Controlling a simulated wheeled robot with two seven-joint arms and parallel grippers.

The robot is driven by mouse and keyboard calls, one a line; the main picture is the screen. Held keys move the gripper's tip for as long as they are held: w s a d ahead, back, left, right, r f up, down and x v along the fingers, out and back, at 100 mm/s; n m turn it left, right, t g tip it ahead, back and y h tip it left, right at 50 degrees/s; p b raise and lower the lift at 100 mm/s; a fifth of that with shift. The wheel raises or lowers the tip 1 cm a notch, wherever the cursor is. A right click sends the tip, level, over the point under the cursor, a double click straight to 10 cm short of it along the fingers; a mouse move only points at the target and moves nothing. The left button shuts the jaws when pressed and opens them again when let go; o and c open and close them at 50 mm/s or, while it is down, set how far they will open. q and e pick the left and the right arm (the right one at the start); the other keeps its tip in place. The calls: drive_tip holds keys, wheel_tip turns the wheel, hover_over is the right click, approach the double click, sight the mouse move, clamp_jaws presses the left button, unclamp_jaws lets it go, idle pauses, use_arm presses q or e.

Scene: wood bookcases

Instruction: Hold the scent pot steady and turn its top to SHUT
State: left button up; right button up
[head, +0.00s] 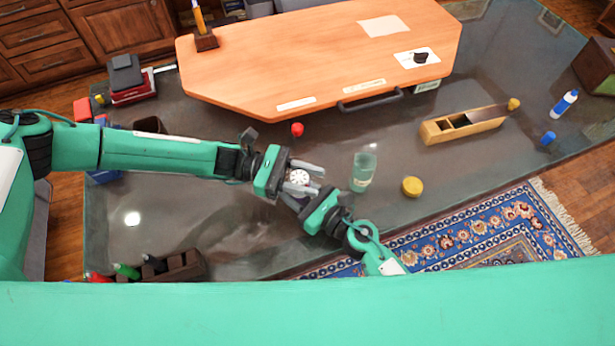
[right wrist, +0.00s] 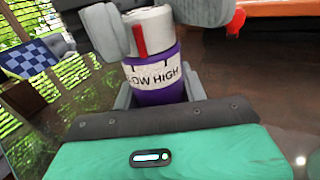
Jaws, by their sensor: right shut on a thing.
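The scent pot is a purple cylinder (right wrist: 158,92) with a white band reading "LOW HIGH". Its white top (right wrist: 153,30) has a red stripe near the tick above LOW; no SHUT mark is visible. In the head view the pale top (head: 298,176) shows between my two grippers. My right gripper (head: 311,193) is shut on the pot's body, with grey fingers at both sides in the right wrist view. My left gripper (head: 300,178) has its fingers on either side of the top; I cannot tell whether they press on it.
A clear greenish bottle (head: 363,172) and a yellow round item (head: 412,187) stand right of the grippers. A red knob-like item (head: 297,129) is just behind them. An orange board (head: 320,60) with a dark handle (head: 370,100) lies farther back. A wooden plane-like block (head: 463,124) is at right.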

use_arm(q)
drive_tip(key=c, duration=0.4)
drive_tip(key=shift+o, duration=0.2)
drive_tip(key=shift+m+g, duration=0.3)
drive_tip(key=shift+g, duration=0.1)
drive_tip(key=m+g+y, duration=0.2)
drive_tip(key=g, duration=0.1)
drive_tip(key=m+g+y, duration=0.1)
drive_tip(key=shift+s+g, duration=0.3)
drive_tip(key=shift+s+a+f+m+g+y, duration=0.1)
drive_tip(key=shift+a+m+g+y, duration=0.05)
drive_tip(key=shift+m+g+y, duration=0.7)
drive_tip(key=shift+s+a+r+m+g+y, duration=0.1)
drive_tip(key=shift+a+m+g+y, duration=0.05)
drive_tip(key=shift+m+g+y, duration=0.7)
drive_tip(key=shift+s+a+f+m+g+y, duration=0.1)
drive_tip(key=shift+a+m+g+y, duration=0.05)
drive_tip(key=shift+m+g+y, duration=0.7)
drive_tip(key=shift+y, duration=0.35)
drive_tip(key=o, duration=1)
